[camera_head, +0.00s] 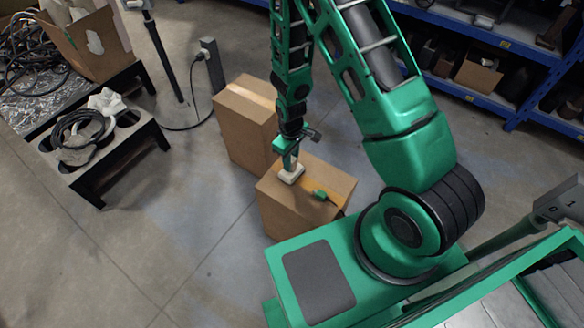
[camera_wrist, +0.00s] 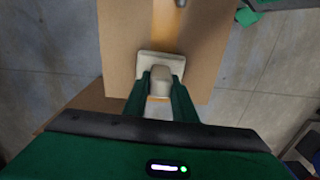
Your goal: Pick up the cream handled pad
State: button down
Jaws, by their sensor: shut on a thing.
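The cream handled pad (camera_head: 291,174) is on or just above the top of the nearer cardboard box (camera_head: 290,217); I cannot tell whether it touches. My gripper (camera_head: 291,163) points down over it. In the wrist view, the pad (camera_wrist: 174,63) shows a flat cream base with a raised handle. My gripper (camera_wrist: 160,80) has its two green fingers shut on that handle, one on each side. The fingers hide the handle's sides.
A green-handled tool (camera_head: 321,195) lies on the same box top, right of the pad. A second cardboard box (camera_head: 246,120) stands behind it. Blue shelving (camera_head: 490,40) is at the upper right, and a black table (camera_head: 120,150) with cables is at the left.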

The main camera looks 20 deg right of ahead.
jog(key=shift+r, duration=0.7)
notch_tip(320, 180, up, 2)
jog(key=shift+r, duration=0.2)
jog(key=s+a+r, duration=0.3)
jog(key=a+r, duration=0.4)
jog(key=a, duration=0.4)
jog(key=shift+s, duration=0.3)
jog(key=shift+r, duration=0.1)
